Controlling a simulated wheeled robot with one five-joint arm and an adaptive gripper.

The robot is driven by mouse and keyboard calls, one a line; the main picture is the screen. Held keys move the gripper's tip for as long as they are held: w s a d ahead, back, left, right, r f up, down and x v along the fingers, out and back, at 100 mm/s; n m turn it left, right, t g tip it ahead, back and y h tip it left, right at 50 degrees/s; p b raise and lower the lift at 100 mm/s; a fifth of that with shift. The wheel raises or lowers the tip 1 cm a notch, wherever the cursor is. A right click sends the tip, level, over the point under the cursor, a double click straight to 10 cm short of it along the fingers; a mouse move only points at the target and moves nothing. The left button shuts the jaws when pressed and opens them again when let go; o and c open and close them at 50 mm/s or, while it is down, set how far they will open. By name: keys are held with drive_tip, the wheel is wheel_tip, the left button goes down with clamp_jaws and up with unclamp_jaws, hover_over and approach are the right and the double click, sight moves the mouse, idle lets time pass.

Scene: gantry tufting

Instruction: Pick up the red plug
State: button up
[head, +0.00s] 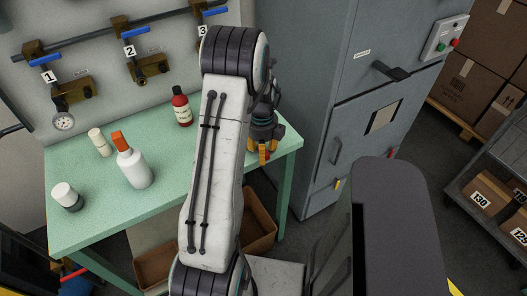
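My gripper (263,147) is dark with yellow-orange fingertips. It points down over the right end of the green table, partly behind my white arm link. A small red-orange patch (263,154) shows between and below the fingertips. It may be the red plug, but it is too small to be sure. I cannot tell whether the fingers are closed on it or only around it. No other clear red plug shows, and my arm hides part of the table.
The green table (95,205) holds a dark red bottle (181,107), an orange-capped white bottle (133,165), a small cream bottle (100,143) and a white-capped jar (67,196). Numbered valves line the wall behind. A grey cabinet (340,60) stands right of the table.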

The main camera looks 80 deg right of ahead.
drive_tip(key=shift+o, duration=0.3)
drive_tip(key=shift+f, duration=0.2)
clamp_jaws()
